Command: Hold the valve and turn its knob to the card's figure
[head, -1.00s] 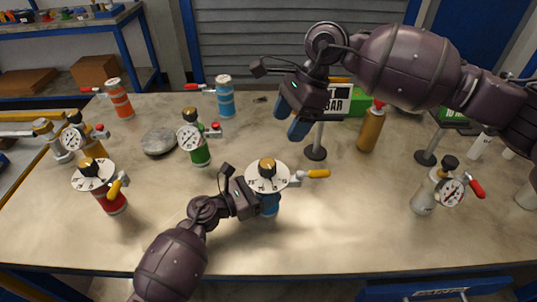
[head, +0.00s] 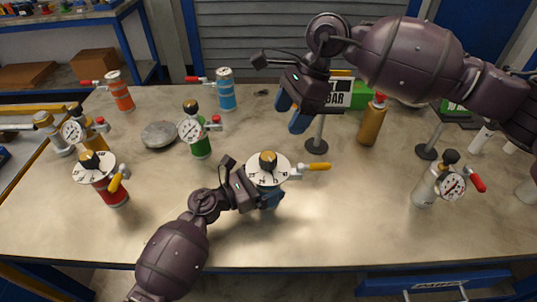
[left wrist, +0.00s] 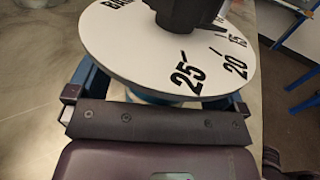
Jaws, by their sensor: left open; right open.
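The valve with a blue body stands in the middle of the bench, its white dial (head: 251,177) on top. A black knob with a yellow top (head: 267,160) sits on the dial, and a yellow side handle (head: 316,167) points right. The left wrist view shows the dial (left wrist: 135,55) with 25, 20 and 15, and the knob's dark base (left wrist: 188,14). My left gripper (head: 268,196) is open, its fingers on either side of the body under the dial. My right gripper (head: 290,115) is open and empty above and beyond the valve. The card (head: 341,94) reads BAR; its figure is hidden.
A red vessel with a similar dial (head: 96,166) stands left, near a green gauged vessel (head: 200,146). An orange-brown cylinder (head: 372,122) stands behind right, a grey gauged vessel (head: 427,187) further right. A grey disc (head: 159,134) lies left. The front bench is clear.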

